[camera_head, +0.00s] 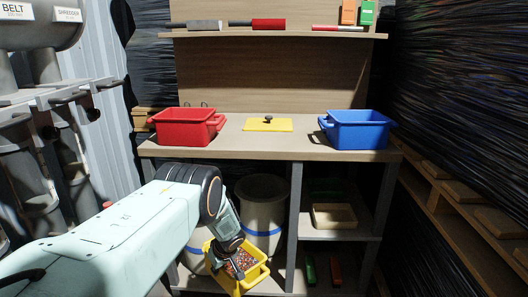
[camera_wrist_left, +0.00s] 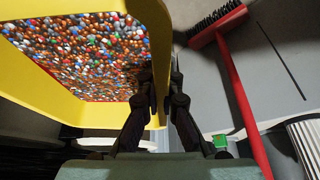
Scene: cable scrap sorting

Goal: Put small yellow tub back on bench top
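The small yellow tub (camera_head: 238,272) hangs below and in front of the bench, tilted, and holds many small coloured granules. My left gripper (camera_head: 233,245) is shut on the tub's rim. In the left wrist view the two dark fingers (camera_wrist_left: 163,92) straddle the yellow wall of the tub (camera_wrist_left: 85,112). The bench top (camera_head: 290,140) stands above and behind the tub. On it lies a flat yellow lid (camera_head: 268,125) with a dark knob. My right gripper is not in view.
A red tub (camera_head: 187,128) stands on the bench's left and a blue tub (camera_head: 358,130) on its right, with clear surface around the yellow lid. Drums (camera_head: 262,205) stand under the bench. A red broom (camera_wrist_left: 235,85) shows in the wrist view.

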